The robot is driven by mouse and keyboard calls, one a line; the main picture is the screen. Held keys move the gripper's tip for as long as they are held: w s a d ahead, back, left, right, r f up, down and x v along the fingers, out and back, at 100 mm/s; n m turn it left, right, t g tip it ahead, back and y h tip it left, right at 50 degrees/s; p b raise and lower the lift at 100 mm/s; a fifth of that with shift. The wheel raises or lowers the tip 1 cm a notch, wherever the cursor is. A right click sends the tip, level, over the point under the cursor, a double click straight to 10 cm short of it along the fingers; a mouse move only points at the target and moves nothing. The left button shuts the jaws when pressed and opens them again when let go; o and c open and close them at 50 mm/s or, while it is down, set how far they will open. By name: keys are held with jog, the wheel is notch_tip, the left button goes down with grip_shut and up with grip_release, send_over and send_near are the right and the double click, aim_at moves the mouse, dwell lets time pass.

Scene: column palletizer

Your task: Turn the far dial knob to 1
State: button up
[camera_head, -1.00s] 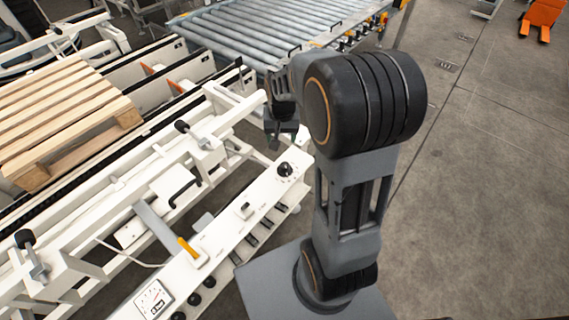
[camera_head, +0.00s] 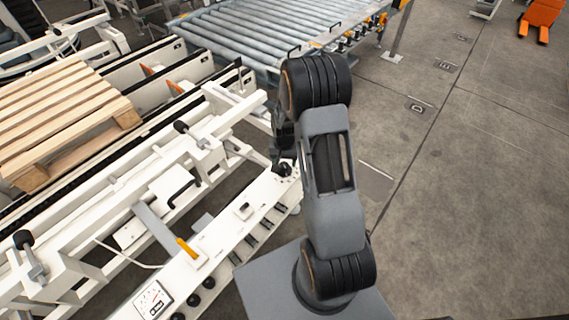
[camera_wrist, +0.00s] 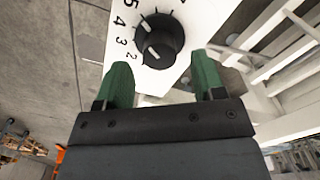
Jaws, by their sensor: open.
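The far dial knob (camera_head: 284,169) is a round black knob at the far end of the white control panel (camera_head: 215,228). In the wrist view the knob (camera_wrist: 158,40) sits on a white plate with numbers; 2, 3, 4 and 5 show along its left side. A white mark on the knob lies on the side near my gripper; its exact reading is unclear, and I cannot make out the 1. My gripper (camera_wrist: 163,75) is open, with its green fingertips spread on either side of the knob's line but short of it. In the head view my arm partly hides my gripper (camera_head: 284,150).
A yellow-tipped lever (camera_head: 187,248), a small switch (camera_head: 243,211) and a gauge (camera_head: 153,300) are nearer on the panel. White machine frames and a wooden pallet (camera_head: 60,120) stand left. A roller conveyor (camera_head: 265,35) lies behind.

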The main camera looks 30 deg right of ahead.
jog(key=shift+f, duration=1.15)
jog(key=c, duration=0.9)
jog(key=shift+n, duration=0.3)
jog(key=n+b, duration=0.2)
jog(key=n, duration=0.2)
jog(key=shift+n, duration=0.3)
jog(key=n+b, duration=0.1)
jog(key=n, duration=0.5)
jog(key=shift+b, duration=0.35)
jog(key=n+b, duration=0.1)
jog(key=n, duration=0.5)
jog(key=shift+n, duration=0.3)
jog(key=n+b, duration=0.1)
jog(key=n, duration=0.5)
jog(key=shift+r, duration=0.1)
